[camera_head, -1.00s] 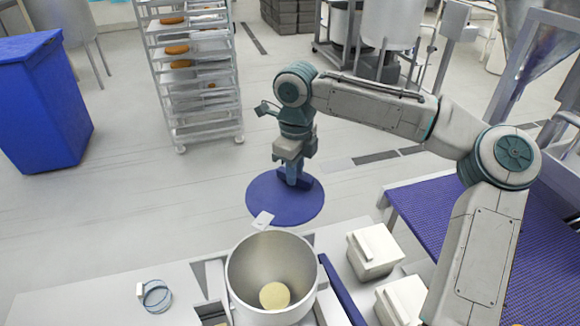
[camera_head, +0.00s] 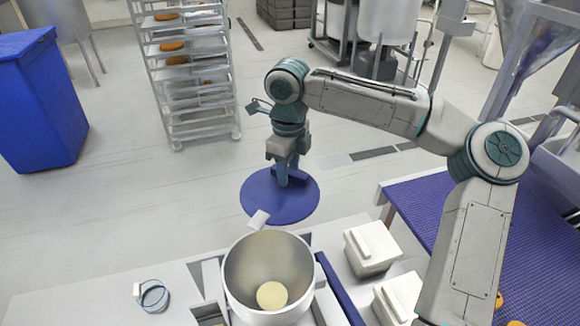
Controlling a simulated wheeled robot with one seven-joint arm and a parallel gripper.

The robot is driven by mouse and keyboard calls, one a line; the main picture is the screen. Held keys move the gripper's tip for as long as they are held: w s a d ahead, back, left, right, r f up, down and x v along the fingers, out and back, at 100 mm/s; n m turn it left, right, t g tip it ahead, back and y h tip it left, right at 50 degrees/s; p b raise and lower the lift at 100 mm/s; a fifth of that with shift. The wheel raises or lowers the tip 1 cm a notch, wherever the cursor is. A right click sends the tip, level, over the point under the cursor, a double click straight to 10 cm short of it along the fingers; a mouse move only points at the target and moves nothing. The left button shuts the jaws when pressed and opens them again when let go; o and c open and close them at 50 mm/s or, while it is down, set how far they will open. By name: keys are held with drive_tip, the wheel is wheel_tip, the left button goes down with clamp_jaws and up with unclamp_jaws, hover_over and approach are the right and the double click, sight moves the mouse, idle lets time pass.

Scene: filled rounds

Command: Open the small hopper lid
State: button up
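The small hopper (camera_head: 240,277) is a round grey metal drum at the bottom middle, with a pale round piece of dough (camera_head: 272,295) on its floor. Its mouth is uncovered. The hopper lid (camera_head: 270,208) is a blue disc swung back beyond the far rim, joined by a light hinge tab (camera_head: 258,219). My gripper (camera_head: 284,182) points down at the lid's blue handle bar (camera_head: 304,179), with its fingertips at or against the bar. The fingers are small and partly merge with the handle, so I cannot tell whether they grip it.
Two white lidded boxes (camera_head: 371,247) stand right of the hopper, near a blue conveyor belt (camera_head: 440,205) with orange pieces at its lower end. A blue strap coil (camera_head: 153,296) lies on the left worktop. A tray rack (camera_head: 190,75) and a blue bin (camera_head: 38,105) stand behind on open floor.

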wheel_tip(320, 180, up, 7)
drive_tip(key=shift+r, duration=0.2)
drive_tip(key=shift+d, duration=0.1)
idle(0.4)
